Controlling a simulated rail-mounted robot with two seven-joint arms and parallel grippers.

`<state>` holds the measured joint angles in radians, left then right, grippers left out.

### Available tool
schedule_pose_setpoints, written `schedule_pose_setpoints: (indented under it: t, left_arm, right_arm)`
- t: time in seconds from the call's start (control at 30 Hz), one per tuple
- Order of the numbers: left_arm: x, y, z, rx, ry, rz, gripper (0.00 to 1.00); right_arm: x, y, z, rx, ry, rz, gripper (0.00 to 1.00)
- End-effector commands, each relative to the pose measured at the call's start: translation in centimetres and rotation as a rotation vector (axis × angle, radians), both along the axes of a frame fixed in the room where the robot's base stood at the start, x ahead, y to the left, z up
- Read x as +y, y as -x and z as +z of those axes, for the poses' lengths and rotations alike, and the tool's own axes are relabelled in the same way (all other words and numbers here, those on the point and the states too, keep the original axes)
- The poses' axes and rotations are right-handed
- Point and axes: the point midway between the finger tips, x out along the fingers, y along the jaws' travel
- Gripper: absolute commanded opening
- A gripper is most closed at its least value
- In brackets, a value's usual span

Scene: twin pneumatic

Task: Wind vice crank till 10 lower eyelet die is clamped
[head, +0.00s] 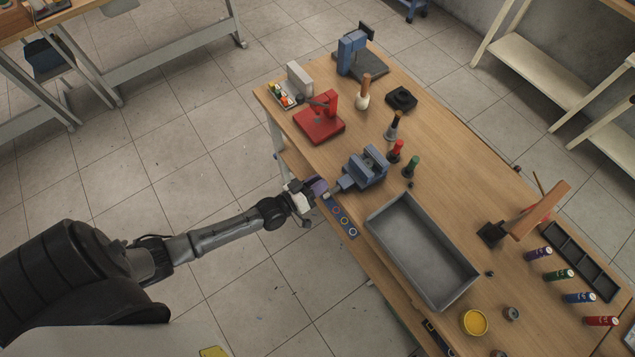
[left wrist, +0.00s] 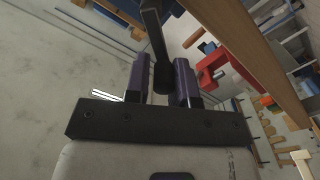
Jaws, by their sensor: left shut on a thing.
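The blue-grey vice (head: 363,170) stands at the table's near edge, its screw end facing my left arm. My left gripper (head: 320,188) reaches in from the left, just beyond that edge, and is shut on the vice crank. In the left wrist view the dark crank (left wrist: 154,40) comes down from the top, and its rounded end sits between my two purple fingers (left wrist: 160,82). In the head view the gripper hides most of the crank. The vice jaws are small there, and I cannot make out the lower eyelet die or whether it is clamped. My right gripper is out of view.
A grey tray (head: 422,250) lies right of the vice. A red press (head: 319,124) stands farther back on the table. Red (head: 396,151) and green (head: 411,166) handled tools stand close by the vice. A blue strip with rings (head: 343,219) is at the table edge below the gripper.

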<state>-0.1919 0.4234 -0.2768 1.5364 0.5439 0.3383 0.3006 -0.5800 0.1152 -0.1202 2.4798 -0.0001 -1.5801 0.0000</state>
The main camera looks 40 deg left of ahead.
Motion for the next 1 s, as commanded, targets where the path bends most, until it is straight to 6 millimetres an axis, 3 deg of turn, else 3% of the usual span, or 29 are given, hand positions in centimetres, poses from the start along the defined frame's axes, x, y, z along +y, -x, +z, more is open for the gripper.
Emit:
schedule_pose_setpoints:
  t: [0.27, 0.57, 0.6, 0.8, 1.0]
  left_arm:
    - [-0.3, 0.1, 0.5, -0.019, -0.135, 0.003, 0.0]
    - [-0.3, 0.2, 0.2, -0.023, -0.162, 0.002, 0.0]
    - [-0.3, 0.2, 0.2, -0.023, -0.162, 0.002, 0.24]
    - [-0.4, 0.2, 0.2, -0.024, -0.16, 0.001, 0.43]
    - [-0.4, 0.1, 0.3, -0.026, -0.158, 0.001, 0.43]
  right_arm:
    - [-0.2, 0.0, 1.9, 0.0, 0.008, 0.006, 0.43]
    - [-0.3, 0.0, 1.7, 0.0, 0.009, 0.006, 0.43]
    - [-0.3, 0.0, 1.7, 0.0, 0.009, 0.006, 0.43]
    - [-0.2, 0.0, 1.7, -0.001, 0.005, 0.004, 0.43]
    - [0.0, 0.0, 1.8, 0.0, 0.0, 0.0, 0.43]
